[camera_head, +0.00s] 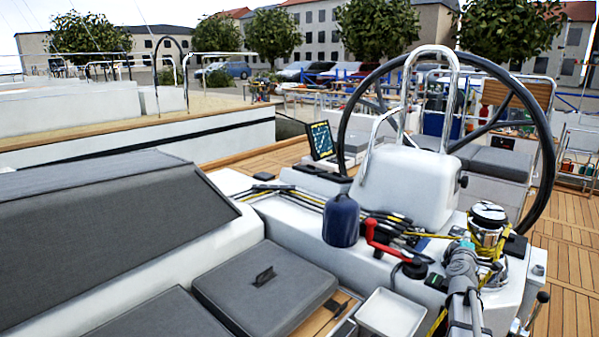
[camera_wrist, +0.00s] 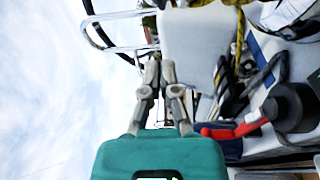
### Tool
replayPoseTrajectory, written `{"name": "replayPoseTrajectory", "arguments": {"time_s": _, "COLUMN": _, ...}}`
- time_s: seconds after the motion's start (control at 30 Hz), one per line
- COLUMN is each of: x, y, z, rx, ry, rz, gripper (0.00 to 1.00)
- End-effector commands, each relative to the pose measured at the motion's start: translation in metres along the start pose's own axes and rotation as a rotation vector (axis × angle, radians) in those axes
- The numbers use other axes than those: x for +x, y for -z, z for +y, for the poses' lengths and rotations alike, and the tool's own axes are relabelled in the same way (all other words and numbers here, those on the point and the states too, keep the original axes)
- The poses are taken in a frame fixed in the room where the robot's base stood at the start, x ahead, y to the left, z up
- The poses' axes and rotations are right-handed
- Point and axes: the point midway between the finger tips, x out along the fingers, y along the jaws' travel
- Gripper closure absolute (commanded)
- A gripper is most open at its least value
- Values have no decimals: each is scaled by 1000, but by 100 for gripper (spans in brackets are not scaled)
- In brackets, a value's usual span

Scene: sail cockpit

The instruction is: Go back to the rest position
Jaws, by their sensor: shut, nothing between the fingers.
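My gripper (camera_wrist: 160,66) shows in the wrist view with its two grey fingers together and nothing between them. Its teal body fills the lower middle of that view. In the head view my grey arm rises from the bottom edge at the right, and a small teal part shows at its far end beside the winch (camera_head: 488,214). The fingers cannot be made out there. In the wrist view a red handle (camera_wrist: 236,130) lies just right of the gripper body, and I cannot tell whether they touch.
A dark blue rounded object (camera_head: 341,220) stands on the white console. Black clutches and yellow ropes (camera_head: 415,234) lie between it and the winch. A large black steering wheel (camera_head: 548,150) rises behind. A white tray (camera_head: 390,313) and grey cushions (camera_head: 265,285) are in front.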

Motion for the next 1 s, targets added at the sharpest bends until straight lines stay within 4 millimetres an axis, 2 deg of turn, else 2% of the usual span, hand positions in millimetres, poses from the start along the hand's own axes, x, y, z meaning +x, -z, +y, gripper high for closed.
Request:
{"name": "replayPoseTrajectory", "arguments": {"time_s": 0.27, "x": -37, "y": 82, "z": -29, "rx": 206, "ry": 182, "rz": 235, "gripper": 100}}
{"name": "replayPoseTrajectory", "arguments": {"time_s": 0.5, "x": -84, "y": 146, "z": -63, "rx": 384, "ry": 439, "rz": 368, "gripper": 100}}
{"name": "replayPoseTrajectory", "arguments": {"time_s": 0.7, "x": -133, "y": 184, "z": -93, "rx": 505, "ry": 690, "rz": 392, "gripper": 100}}
{"name": "replayPoseTrajectory", "arguments": {"time_s": 1.0, "x": -213, "y": 214, "z": -136, "rx": 636, "ry": 1070, "rz": 261, "gripper": 100}}
